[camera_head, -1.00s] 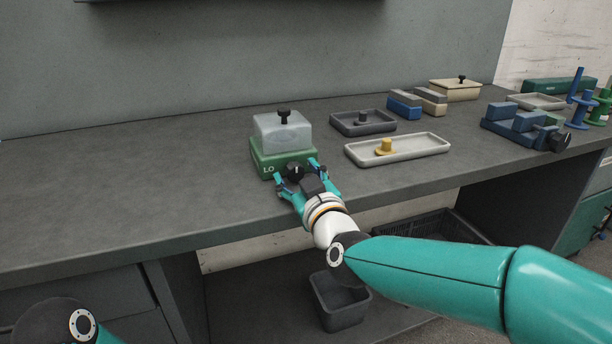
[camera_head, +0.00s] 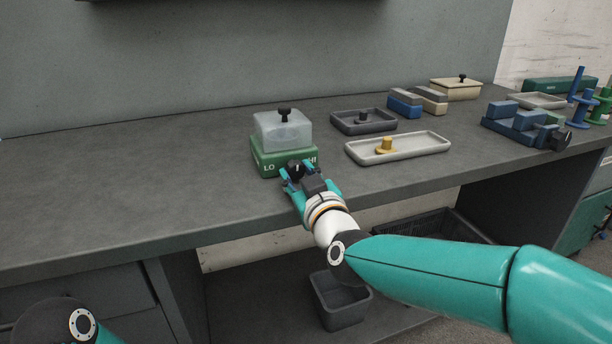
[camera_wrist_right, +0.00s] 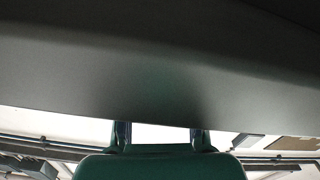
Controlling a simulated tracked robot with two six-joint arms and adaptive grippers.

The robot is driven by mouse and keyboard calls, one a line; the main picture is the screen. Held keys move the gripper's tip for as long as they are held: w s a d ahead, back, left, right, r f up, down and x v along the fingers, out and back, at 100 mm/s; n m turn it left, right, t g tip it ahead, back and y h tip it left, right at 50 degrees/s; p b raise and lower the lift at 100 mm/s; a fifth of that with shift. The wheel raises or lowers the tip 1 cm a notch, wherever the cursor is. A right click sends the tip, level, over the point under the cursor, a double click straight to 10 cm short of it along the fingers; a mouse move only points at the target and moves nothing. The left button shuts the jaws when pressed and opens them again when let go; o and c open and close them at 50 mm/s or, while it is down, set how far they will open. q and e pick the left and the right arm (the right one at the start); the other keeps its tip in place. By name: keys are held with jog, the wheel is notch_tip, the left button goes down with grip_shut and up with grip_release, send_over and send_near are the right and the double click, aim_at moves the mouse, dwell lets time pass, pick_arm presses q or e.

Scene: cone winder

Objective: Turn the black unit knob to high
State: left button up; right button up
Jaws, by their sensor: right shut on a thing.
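A green unit (camera_head: 262,158) with a clear, whitish cover (camera_head: 283,132) stands near the front edge of the bench. Its front face reads LO (camera_head: 268,168) at the left and HI (camera_head: 313,161) at the right. The black knob (camera_head: 294,172) sits between these marks, mostly covered by my gripper. My right gripper (camera_head: 298,169) is shut on the knob from the front. The knob's pointer is hidden, so its setting cannot be told. In the right wrist view the knob cannot be made out. My left gripper is out of view.
Right of the unit are a dark tray (camera_head: 344,124) and a light tray (camera_head: 431,149) with a yellow piece (camera_head: 386,146). Blue and beige blocks (camera_head: 405,106) stand behind. A bin (camera_head: 342,304) is below the bench. The bench left of the unit is clear.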

jog(key=m, duration=0.1)
jog(key=m+b, duration=0.2)
jog(key=m, duration=0.1)
jog(key=shift+d+r, duration=0.15)
jog(key=shift+r, duration=0.1)
jog(key=shift+w+d+r+m+b, duration=0.1)
jog(key=shift+m+b, duration=0.7)
jog(key=shift+m, duration=0.4)
jog(key=o, duration=1.1)
jog(key=shift+o, duration=0.3)
jog(key=shift+f, duration=0.2)
